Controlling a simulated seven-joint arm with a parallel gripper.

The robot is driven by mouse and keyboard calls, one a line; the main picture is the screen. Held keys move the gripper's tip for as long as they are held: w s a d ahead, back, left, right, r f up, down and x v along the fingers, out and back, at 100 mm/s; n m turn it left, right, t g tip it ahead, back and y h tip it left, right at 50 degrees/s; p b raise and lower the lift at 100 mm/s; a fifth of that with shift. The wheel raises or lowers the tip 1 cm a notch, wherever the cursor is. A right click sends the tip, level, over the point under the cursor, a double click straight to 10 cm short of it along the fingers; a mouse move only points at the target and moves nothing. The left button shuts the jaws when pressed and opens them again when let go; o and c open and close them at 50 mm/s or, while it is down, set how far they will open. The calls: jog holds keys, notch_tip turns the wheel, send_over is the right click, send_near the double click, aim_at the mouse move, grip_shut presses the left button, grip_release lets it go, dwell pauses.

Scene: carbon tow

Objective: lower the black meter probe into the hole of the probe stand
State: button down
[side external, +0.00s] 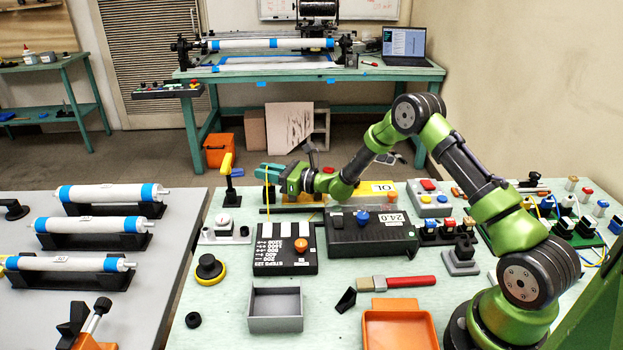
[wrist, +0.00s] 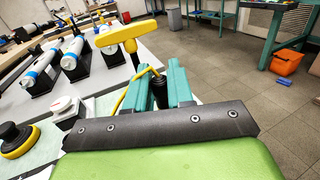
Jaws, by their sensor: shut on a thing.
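My gripper (side external: 262,172) reaches out to the left above the back of the pale green bench in the side view, with its teal fingers roughly level. In the wrist view my gripper (wrist: 168,80) is shut on the black meter probe (wrist: 160,93), which shows as a dark piece between the teal fingers. A yellow cable runs from the probe. Its lower end is hidden behind my gripper's dark plate. The yellow meter (side external: 377,187), with OL on its display, stands behind the black boxes. I cannot pick out the probe stand or its hole with certainty.
A yellow-handled black post (side external: 228,172) stands just left of my fingers; its yellow handle (wrist: 125,37) is close ahead in the wrist view. A grey tray (side external: 276,325) is nearer.

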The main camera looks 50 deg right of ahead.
jog(key=shift+f, duration=0.1)
jog(key=c, duration=0.9)
grip_release()
jog(key=shift+s, duration=0.1)
jog(key=v, duration=0.2)
jog(key=r+v, duration=0.1)
jog(key=v, duration=0.2)
jog(key=shift+r, duration=2.95)
